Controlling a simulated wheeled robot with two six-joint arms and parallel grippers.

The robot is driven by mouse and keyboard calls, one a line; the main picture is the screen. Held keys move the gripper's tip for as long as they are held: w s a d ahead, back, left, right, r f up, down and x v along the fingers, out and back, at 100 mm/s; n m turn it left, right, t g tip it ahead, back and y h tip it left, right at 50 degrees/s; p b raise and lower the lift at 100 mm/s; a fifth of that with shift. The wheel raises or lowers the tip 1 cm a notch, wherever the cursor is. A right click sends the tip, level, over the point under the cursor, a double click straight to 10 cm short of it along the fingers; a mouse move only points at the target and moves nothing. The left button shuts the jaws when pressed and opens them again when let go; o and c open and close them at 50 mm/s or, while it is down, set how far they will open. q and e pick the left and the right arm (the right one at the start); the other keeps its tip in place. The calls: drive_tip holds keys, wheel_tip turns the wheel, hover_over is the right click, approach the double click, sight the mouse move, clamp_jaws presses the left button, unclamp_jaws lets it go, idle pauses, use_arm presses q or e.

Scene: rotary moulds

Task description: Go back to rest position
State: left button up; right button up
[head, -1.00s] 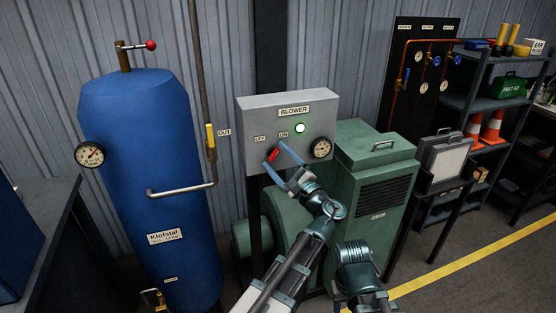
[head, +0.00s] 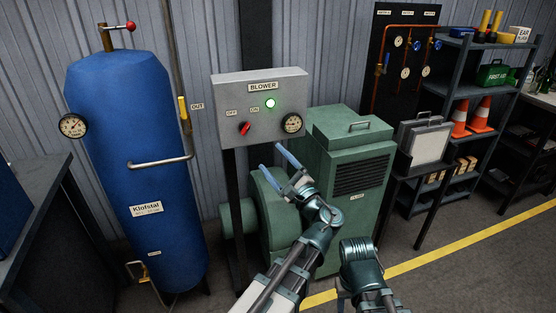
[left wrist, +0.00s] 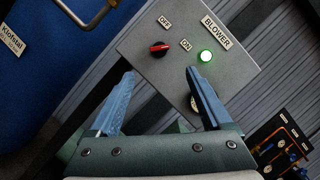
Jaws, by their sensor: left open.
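The grey blower control box (head: 225,92) stands on a post at centre left. Its red switch (head: 244,128) is tilted up to the right, towards the ON label, and its green lamp (head: 270,103) is lit. The switch (left wrist: 159,48) and lamp (left wrist: 205,56) also show in the left wrist view. My left gripper (head: 270,157) is open and empty, below and right of the switch and apart from it. Its two blue fingers are spread in the left wrist view (left wrist: 160,73). A link of my other arm shows at the bottom, but my right gripper is out of view.
A blue tank (head: 135,110) with a bent pipe stands at the left. The green blower housing (head: 340,150) stands just right of my left gripper. A dark shelf (head: 455,100) and pipe board (head: 400,100) are behind at the right. Floor past the yellow line is clear.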

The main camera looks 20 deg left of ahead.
use_arm(q)
drive_tip(key=shift+f, duration=0.1)
drive_tip(key=s+f+n+g+h+p, duration=0.6)
drive_tip(key=s+f+n+g+h, duration=0.15)
drive_tip(key=f, duration=0.45)
drive_tip(key=s+d+f+n+g+h+p, duration=0.2)
drive_tip(key=s+d+h, duration=0.2)
drive_tip(key=s+d, duration=0.2)
drive_tip(key=s+d+f+n+g+h+p, duration=0.2)
drive_tip(key=s+d+f+g+h, duration=0.1)
drive_tip(key=s+d, duration=0.4)
drive_tip(key=shift+d+f+h, duration=0.2)
drive_tip(key=shift+d+h, duration=0.15)
drive_tip(key=shift+d, duration=0.45)
drive_tip(key=shift+s+g, duration=0.1)
drive_tip(key=shift+g, duration=0.15)
idle(1.8)
